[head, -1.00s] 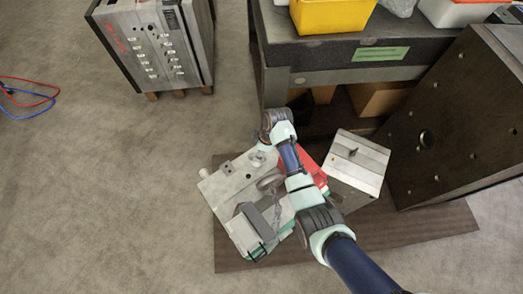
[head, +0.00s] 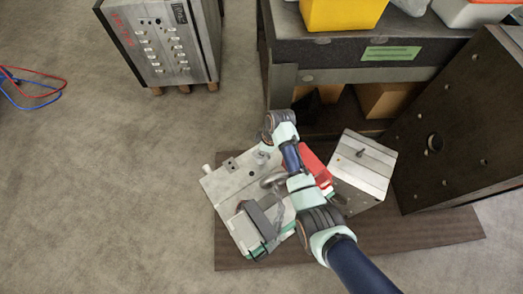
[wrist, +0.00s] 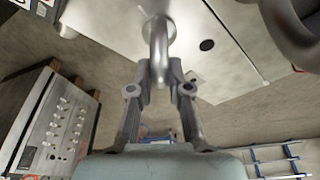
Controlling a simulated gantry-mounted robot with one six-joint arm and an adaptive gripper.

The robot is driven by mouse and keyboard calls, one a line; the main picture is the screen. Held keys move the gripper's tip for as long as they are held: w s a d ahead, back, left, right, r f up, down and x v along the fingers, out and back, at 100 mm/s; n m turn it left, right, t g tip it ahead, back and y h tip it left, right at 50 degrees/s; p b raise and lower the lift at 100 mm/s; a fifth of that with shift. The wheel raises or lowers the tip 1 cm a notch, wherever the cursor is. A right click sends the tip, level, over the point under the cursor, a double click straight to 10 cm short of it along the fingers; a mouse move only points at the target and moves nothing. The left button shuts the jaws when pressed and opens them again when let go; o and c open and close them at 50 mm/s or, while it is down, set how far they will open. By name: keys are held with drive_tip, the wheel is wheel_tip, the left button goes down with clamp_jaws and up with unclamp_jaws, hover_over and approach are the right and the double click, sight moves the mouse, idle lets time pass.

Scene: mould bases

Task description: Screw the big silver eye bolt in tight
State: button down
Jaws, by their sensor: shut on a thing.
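A pale grey mould base (head: 228,183) lies on the brown mat in the head view, with my arm over its right part. My gripper (wrist: 160,72) is shut on a silver eye bolt (wrist: 158,42) in the wrist view, with a fingertip on each side of its ring. The bolt's round collar lies close against the light plate (wrist: 215,25); its thread is hidden, and I cannot tell if a gap is left. In the head view my gripper is over the block's upper edge, and the arm hides most of the bolt.
A larger, darker ring (wrist: 290,28) stands close by on the right in the wrist view. A second block (head: 362,165) with a small bolt stands right of my arm, near a red thing (head: 314,166). A bench (head: 365,55) and a tall dark plate (head: 455,130) close off the back right.

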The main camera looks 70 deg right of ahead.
drive_tip(key=shift+r, duration=0.1)
drive_tip(key=shift+a+r+m+h+p, duration=0.1)
drive_tip(key=shift+r+m+h+p, duration=0.15)
drive_tip(key=shift+m+p, duration=1)
drive_tip(key=shift+m+h+p, duration=0.35)
drive_tip(key=shift+m+p, duration=0.5)
drive_tip(key=shift+m, duration=0.4)
drive_tip(key=shift+f+m+p, duration=0.1)
drive_tip(key=shift+m+p, duration=0.4)
drive_tip(key=shift+m, duration=0.4)
drive_tip(key=shift+f+m+g+h, duration=0.3)
drive_tip(key=shift+m+h, duration=0.1)
drive_tip(key=shift+m, duration=0.8)
